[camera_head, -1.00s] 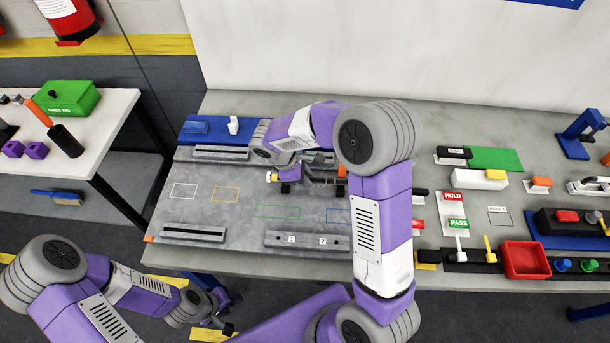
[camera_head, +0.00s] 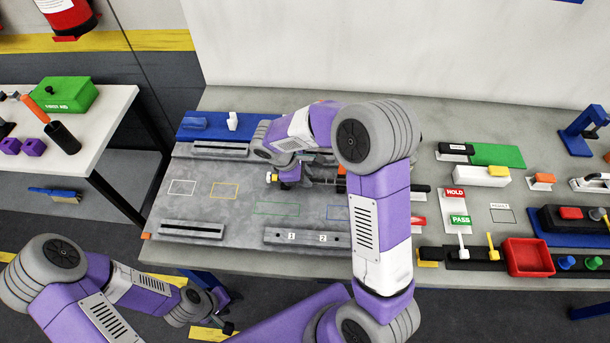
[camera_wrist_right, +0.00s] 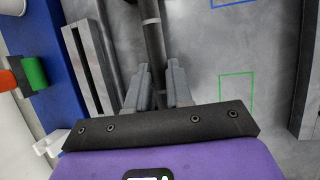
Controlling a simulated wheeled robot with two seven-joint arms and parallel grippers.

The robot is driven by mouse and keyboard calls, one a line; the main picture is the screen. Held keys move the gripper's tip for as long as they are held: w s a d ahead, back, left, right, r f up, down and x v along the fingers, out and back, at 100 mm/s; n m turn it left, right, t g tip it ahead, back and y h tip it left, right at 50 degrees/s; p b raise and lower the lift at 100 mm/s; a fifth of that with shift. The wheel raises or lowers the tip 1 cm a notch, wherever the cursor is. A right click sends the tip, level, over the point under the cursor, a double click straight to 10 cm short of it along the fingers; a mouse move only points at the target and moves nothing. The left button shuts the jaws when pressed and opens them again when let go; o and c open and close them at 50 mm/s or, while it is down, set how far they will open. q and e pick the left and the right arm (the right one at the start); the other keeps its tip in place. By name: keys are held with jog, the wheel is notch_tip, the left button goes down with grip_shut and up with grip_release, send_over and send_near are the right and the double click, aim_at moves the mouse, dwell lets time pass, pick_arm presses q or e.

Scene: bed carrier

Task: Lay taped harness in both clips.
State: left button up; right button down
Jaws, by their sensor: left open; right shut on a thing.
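The taped harness (camera_wrist_right: 152,40) is a dark, thin bundle with lighter bands. In the right wrist view it runs between the fingers of my right gripper (camera_wrist_right: 160,90), which is shut on it. In the head view my right gripper (camera_head: 288,181) is over the upper middle of the grey board, and my arm hides much of the harness. A yellow-and-white end (camera_head: 271,177) shows beside the gripper. My left gripper (camera_head: 226,318) is open and empty, below the bench's front edge. A grey bar marked 1 and 2 (camera_head: 307,238) lies on the board; I cannot tell the clips apart.
The grey board (camera_head: 205,212) has coloured outlines and slotted bars (camera_head: 192,229). A blue tray (camera_head: 205,136) is behind it. To the right are a red bin (camera_head: 528,271), PASS and HOLD signs (camera_head: 456,206) and small fixtures.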

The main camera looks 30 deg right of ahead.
jog(key=shift+f, duration=0.25)
jog(key=c, duration=0.9)
grip_release()
jog(key=shift+c, duration=0.2)
jog(key=shift+r, duration=0.1)
jog(key=p+v, duration=0.1)
jog(key=v, duration=0.6)
jog(key=shift+r, duration=0.2)
jog(key=shift+a, duration=0.15)
